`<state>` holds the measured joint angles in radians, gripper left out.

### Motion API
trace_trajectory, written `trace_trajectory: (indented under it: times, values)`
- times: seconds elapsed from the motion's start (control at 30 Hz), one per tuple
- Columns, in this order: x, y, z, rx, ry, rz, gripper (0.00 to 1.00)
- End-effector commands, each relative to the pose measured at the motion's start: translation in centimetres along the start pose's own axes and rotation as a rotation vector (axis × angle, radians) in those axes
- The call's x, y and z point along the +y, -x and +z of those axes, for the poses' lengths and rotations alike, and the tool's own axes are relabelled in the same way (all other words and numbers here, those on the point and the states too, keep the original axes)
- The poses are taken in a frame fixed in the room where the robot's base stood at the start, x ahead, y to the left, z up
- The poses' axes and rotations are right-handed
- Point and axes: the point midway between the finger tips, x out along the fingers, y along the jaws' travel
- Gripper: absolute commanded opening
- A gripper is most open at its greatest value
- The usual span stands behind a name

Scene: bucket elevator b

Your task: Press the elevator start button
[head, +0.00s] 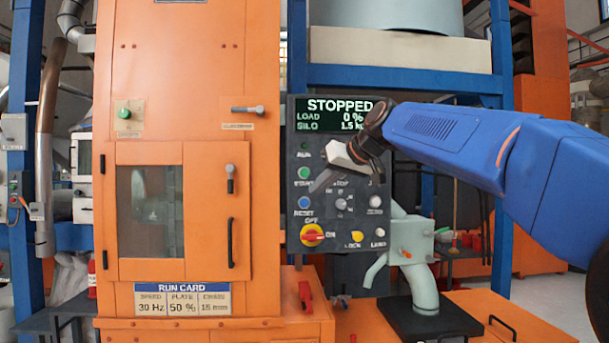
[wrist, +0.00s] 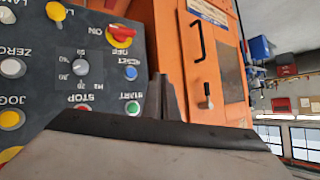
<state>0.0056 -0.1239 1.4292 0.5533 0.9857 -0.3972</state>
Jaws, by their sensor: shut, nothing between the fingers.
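The green start button (head: 304,173) is on the left side of the dark control panel (head: 344,270), above the blue reset button (head: 304,202). The start button also shows in the wrist view (wrist: 132,108), beside my fingers. My gripper (head: 314,188) is shut and empty, its fingers slanting down-left in front of the panel. In the head view the fingertips appear just below and right of the start button. In the wrist view the fingertips (wrist: 161,78) lie beside the button, not over it. I cannot tell their distance from the panel. The display (head: 340,113) reads STOPPED, load 0 %.
A red-yellow OFF/ON switch (head: 312,235), a speed knob (head: 341,204) and several other buttons are close by on the panel. The orange cabinet (head: 200,70) with handles stands left of it. A grey pipe fitting (head: 415,260) stands at the lower right.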

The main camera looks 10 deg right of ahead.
Motion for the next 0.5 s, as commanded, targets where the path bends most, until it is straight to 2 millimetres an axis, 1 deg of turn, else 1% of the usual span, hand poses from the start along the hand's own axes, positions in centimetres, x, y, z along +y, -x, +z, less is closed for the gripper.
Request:
trace_trajectory:
  times: [0.03, 0.1, 0.2, 0.33, 0.5]
  values:
    - [0.0, -0.3, -1.4, 0.015, 0.007, -0.009, 0.00]
    - [-0.1, -0.6, -2.9, 0.033, 0.017, -0.023, 0.00]
    - [-0.2, -0.8, -4.4, 0.052, 0.026, -0.035, 0.00]
    - [-0.3, -0.9, -5.3, 0.064, 0.033, -0.044, 0.00]
    - [-0.3, -0.9, -5.5, 0.066, 0.034, -0.045, 0.00]
